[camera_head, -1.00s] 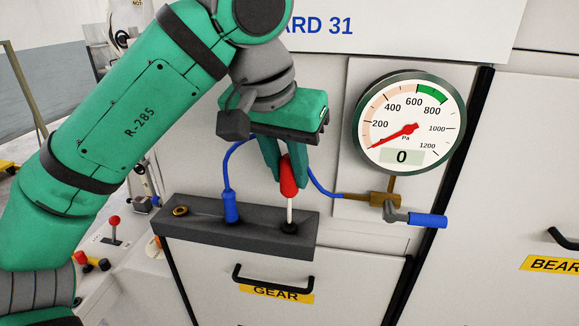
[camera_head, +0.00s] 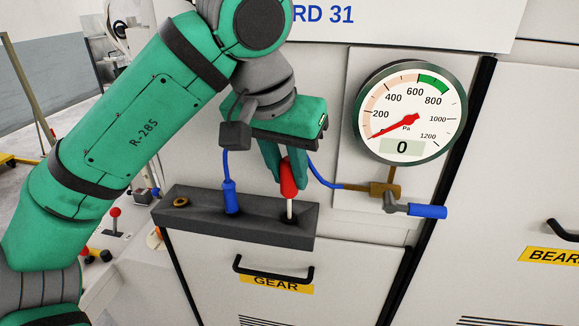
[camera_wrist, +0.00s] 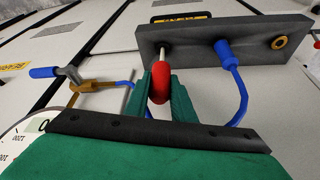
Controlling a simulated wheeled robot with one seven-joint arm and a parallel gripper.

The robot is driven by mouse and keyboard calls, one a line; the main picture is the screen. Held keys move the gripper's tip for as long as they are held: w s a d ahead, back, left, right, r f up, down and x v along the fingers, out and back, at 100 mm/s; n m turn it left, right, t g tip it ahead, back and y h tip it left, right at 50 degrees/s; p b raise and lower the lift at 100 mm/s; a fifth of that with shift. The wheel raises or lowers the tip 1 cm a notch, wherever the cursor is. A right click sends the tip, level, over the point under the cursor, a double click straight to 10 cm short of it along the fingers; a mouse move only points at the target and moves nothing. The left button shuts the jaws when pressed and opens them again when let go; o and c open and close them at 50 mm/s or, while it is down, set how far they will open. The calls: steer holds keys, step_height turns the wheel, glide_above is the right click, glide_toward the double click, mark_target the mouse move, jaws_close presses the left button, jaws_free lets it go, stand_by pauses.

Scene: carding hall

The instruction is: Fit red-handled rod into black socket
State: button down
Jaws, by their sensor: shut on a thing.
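The red-handled rod (camera_head: 289,182) has a red grip and a thin pale shaft pointing down. My gripper (camera_head: 287,178) is shut on the red handle, a green finger on each side. The black socket (camera_head: 290,219) is at the right end of the dark grey block. The shaft's lower end meets the socket; its tip is hidden, so how deep it sits cannot be told. A short length of pale shaft shows above it. The wrist view shows the red handle (camera_wrist: 160,84) between my fingers and the shaft running to the block.
The dark grey block (camera_head: 258,232) also carries a blue plug (camera_head: 231,198) with a blue hose and a brass ring (camera_head: 181,202). A gauge (camera_head: 408,112) reads 0. A brass valve with a blue handle (camera_head: 427,211) is to the right. A GEAR drawer handle (camera_head: 273,272) is below.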

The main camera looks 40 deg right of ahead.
steer(key=shift+f, duration=1.25)
steer(key=c, duration=1.4)
jaws_free()
steer(key=shift+c, duration=0.2)
steer(key=v, duration=1)
steer(key=shift+r, duration=0.35)
steer(key=shift+a, duration=0.1)
